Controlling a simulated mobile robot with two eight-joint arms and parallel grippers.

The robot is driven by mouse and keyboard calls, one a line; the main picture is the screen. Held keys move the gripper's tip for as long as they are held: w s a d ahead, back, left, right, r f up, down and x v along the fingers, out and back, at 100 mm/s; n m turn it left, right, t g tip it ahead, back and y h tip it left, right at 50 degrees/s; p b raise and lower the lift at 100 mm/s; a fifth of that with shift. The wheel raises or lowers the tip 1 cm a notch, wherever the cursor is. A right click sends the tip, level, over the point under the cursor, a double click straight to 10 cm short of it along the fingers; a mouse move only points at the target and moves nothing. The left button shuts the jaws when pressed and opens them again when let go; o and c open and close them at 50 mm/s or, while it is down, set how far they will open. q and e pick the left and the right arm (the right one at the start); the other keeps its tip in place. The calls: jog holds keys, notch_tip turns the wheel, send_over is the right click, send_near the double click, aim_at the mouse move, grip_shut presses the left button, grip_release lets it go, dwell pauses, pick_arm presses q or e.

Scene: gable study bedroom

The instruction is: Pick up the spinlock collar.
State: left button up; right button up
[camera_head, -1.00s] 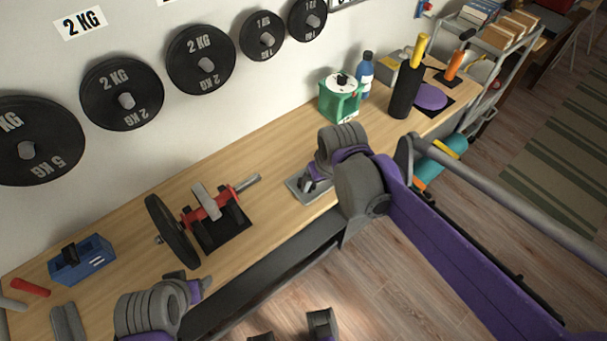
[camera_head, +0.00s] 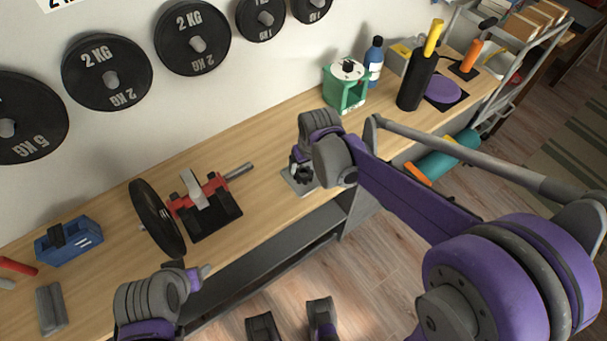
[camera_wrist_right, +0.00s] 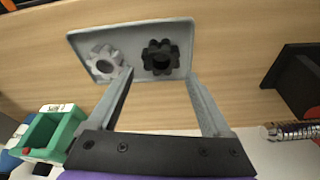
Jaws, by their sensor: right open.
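In the right wrist view a shallow grey tray (camera_wrist_right: 130,34) holds two star-shaped collars side by side. One is light grey (camera_wrist_right: 104,62) at the left, and the other is black (camera_wrist_right: 160,57) at the right. My right gripper (camera_wrist_right: 159,76) is open and empty, its fingertips at the tray's near edge, with the black collar in line with the gap between them. In the head view the tray (camera_head: 288,180) is partly hidden by my right wrist, and the right gripper (camera_head: 300,172) points down over it. My left gripper (camera_head: 198,276) is at the bench's front edge, its jaws unclear.
On the wooden bench (camera_head: 110,235) stand a black disc with a red-and-black device (camera_head: 205,205), a blue box (camera_head: 68,242), a green box (camera_head: 346,88) and a black cylinder (camera_head: 416,82). Weight plates (camera_head: 106,72) hang on the wall. Bare bench lies left of the tray.

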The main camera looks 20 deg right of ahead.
aim_at(303, 175)
jog(key=x, duration=0.4)
jog(key=shift+s+f+b, duration=0.15)
jog(key=shift+f+b, duration=0.2)
jog(key=shift+b, duration=0.05)
jog(key=c, duration=1)
jog(key=shift+r, duration=0.1)
